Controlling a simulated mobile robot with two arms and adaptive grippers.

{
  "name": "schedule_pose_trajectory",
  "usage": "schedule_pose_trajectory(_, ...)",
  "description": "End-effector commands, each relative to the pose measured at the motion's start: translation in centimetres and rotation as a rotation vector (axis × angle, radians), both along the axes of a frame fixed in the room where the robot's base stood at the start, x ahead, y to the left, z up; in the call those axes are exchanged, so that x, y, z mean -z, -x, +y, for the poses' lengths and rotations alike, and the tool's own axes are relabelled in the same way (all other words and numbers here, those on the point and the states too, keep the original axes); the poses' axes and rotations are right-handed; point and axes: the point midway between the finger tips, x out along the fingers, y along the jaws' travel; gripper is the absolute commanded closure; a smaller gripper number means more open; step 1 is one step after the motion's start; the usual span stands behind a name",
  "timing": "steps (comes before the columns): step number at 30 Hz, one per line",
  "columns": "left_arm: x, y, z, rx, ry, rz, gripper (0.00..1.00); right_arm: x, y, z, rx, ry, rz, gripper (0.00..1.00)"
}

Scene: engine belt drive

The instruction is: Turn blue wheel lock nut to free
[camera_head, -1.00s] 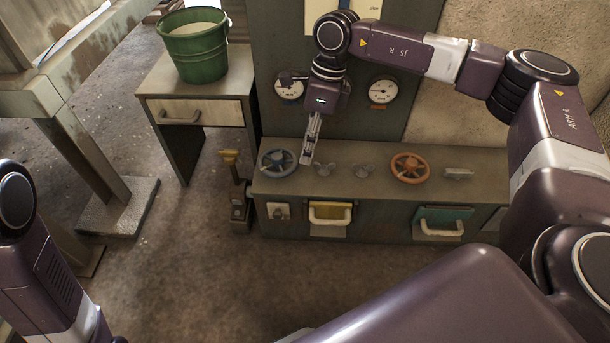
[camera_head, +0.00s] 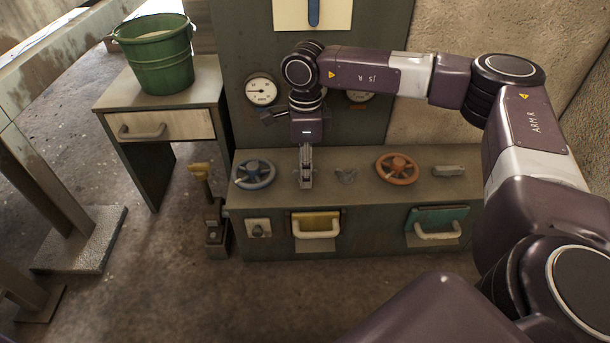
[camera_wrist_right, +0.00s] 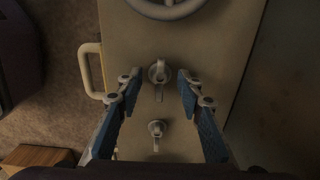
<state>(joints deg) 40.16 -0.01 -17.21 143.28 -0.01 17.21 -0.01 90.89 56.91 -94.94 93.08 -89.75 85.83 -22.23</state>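The blue wheel (camera_head: 255,174) lies on the bench top at the left. Its rim also shows at the top of the right wrist view (camera_wrist_right: 168,8). My right gripper (camera_head: 305,184) points down just right of it and hides the nearer lock nut in the head view. In the right wrist view, that grey lock nut (camera_wrist_right: 158,75) shows between my open, blue-padded fingertips (camera_wrist_right: 160,77), with a gap on each side. I cannot tell whether the fingertips are down at its height. A second lock nut (camera_head: 346,176) sits to the right. My left gripper is out of view.
A green bucket (camera_head: 160,58) stands on the side table. Gauges (camera_head: 261,90) are behind.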

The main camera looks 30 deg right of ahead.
Motion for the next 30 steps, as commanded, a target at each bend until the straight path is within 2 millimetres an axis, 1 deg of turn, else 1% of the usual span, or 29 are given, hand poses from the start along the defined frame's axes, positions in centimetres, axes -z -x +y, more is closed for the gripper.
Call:
schedule_pose_trajectory(2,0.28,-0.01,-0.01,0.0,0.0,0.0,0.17,0.33,-0.03,0.01,0.0,-0.001,-0.001,0.66)
schedule_pose_trajectory(10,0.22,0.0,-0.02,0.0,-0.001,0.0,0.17,0.3,-0.02,0.02,0.0,-0.001,-0.001,0.66)
schedule_pose_trajectory(18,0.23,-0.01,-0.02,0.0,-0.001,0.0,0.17,0.31,-0.02,0.02,0.0,-0.001,-0.001,0.95)
schedule_pose_trajectory(19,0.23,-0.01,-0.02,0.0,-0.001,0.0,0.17,0.3,-0.03,0.01,0.0,-0.001,-0.001,0.99)
schedule_pose_trajectory(20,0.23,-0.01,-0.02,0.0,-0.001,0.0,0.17,0.3,-0.03,0.01,0.0,-0.001,-0.001,1.0)
schedule_pose_trajectory(26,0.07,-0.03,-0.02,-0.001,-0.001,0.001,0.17,0.25,-0.02,0.02,-0.005,-0.001,-0.001,1.0)
schedule_pose_trajectory(30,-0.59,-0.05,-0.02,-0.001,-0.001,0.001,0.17,0.1,0.0,0.02,-0.032,-0.001,0.001,1.0)
